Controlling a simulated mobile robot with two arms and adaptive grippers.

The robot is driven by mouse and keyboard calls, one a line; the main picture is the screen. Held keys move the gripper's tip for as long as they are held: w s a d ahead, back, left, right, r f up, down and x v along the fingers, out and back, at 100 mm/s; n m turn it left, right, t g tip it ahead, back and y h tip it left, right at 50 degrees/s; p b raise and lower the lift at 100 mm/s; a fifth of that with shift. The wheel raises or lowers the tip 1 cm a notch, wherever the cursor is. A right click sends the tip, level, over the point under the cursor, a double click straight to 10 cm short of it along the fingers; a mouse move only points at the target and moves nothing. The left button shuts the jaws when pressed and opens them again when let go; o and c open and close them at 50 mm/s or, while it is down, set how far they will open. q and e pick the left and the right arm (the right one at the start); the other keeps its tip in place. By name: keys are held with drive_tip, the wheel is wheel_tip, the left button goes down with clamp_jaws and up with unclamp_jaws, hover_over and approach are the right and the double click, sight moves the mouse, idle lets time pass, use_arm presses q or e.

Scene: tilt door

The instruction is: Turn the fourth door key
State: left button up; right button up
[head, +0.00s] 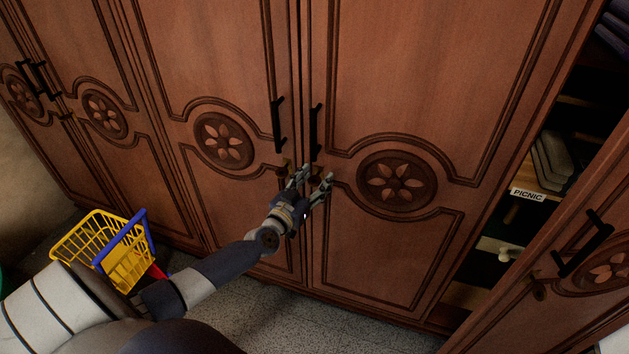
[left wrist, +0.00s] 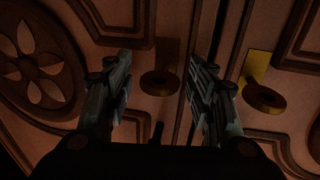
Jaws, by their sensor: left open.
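The fourth door (head: 400,260) is the closed wooden door right of the middle seam, with a carved flower rosette (head: 397,181). The rosette also shows at the left of the left wrist view (left wrist: 40,65). My left gripper (head: 315,180) is open in front of this door's inner edge, below its black handle (head: 315,130). In the left wrist view a dark round key (left wrist: 160,83) lies between the two spread fingers, beyond their tips; I cannot tell if either touches it. A second key (left wrist: 265,98) with a brass plate is outside the fingers, on the neighbouring door. My right gripper is not in view.
Other closed doors (head: 195,80) stand to the left. A door (head: 560,285) stands open at the right, beside shelves with a PICNIC label (head: 527,195). A yellow and blue basket (head: 105,245) is at the lower left, near my left arm. Speckled floor (head: 300,325) shows below.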

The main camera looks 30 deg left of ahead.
use_arm(q)
drive_tip(key=shift+c, duration=1.1)
drive_tip(key=c, duration=0.9)
drive_tip(key=shift+o, duration=0.2)
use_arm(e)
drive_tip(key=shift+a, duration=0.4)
